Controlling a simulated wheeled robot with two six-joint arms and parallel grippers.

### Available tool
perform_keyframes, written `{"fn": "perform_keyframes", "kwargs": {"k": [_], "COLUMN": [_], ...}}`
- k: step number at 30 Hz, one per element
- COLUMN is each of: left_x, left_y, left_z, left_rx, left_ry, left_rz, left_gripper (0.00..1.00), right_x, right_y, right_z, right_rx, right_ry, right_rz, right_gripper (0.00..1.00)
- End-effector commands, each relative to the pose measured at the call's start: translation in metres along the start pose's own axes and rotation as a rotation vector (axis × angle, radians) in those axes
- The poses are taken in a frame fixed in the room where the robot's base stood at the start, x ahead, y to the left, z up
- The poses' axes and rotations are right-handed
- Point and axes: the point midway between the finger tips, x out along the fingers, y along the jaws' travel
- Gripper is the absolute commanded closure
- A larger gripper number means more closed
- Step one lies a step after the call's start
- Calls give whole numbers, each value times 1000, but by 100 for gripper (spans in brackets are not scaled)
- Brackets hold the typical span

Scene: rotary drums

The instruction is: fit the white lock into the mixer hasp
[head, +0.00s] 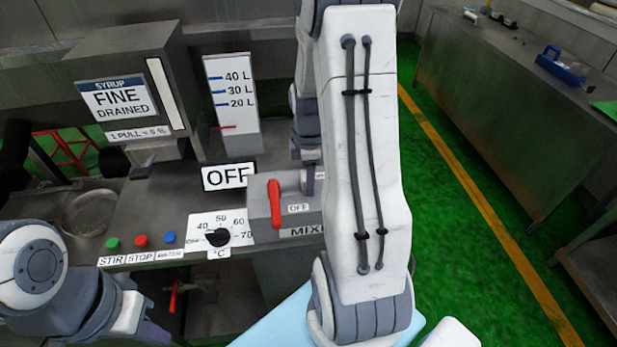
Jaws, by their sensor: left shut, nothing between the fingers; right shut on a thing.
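The mixer box (262,212) stands at the middle of the machine front, with a red lever (275,203), an OFF label and a partly covered MIXER label. My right forearm crosses the picture in front of its right side. My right gripper (316,182) is beside the box's right part, and only a bit of its body shows. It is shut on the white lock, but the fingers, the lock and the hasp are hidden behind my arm. My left gripper (154,334) is low at the left, cut by the bottom edge; it is shut and empty, away from the mixer.
A temperature dial (218,237) and green, red and blue buttons (141,240) line the panel left of the mixer. A syrup dispenser (130,95) and a level gauge (232,105) stand behind. Green floor lies open at right, before a steel bench (510,95).

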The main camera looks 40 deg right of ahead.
Motion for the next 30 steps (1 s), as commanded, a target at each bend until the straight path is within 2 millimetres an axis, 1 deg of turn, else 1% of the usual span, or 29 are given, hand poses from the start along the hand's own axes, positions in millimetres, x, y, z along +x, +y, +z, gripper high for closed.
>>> {"fn": "perform_keyframes", "kwargs": {"k": [12,13,14,15,25,28,30], "left_x": [8,8,7,7,8,9,11], "left_y": [-1,-1,0,0,0,-1,-1], "left_z": [0,0,0,0,0,0,1], "left_rx": [0,0,0,0,-4,-3,-3], "left_ry": [0,0,0,0,0,0,0], "left_rz": [0,0,0,0,0,0,0], "left_gripper": [100,100,100,100,100,100,100], "right_x": [11,10,10,10,10,3,-7], "right_y": [0,0,0,0,0,1,2], "right_z": [0,0,0,0,0,0,0], "right_rx": [0,0,0,0,0,0,0], "right_ry": [0,0,0,0,0,0,0], "right_rz": [0,0,0,0,0,4,7], "right_gripper": [100,38,26,11,10,10,10]}}
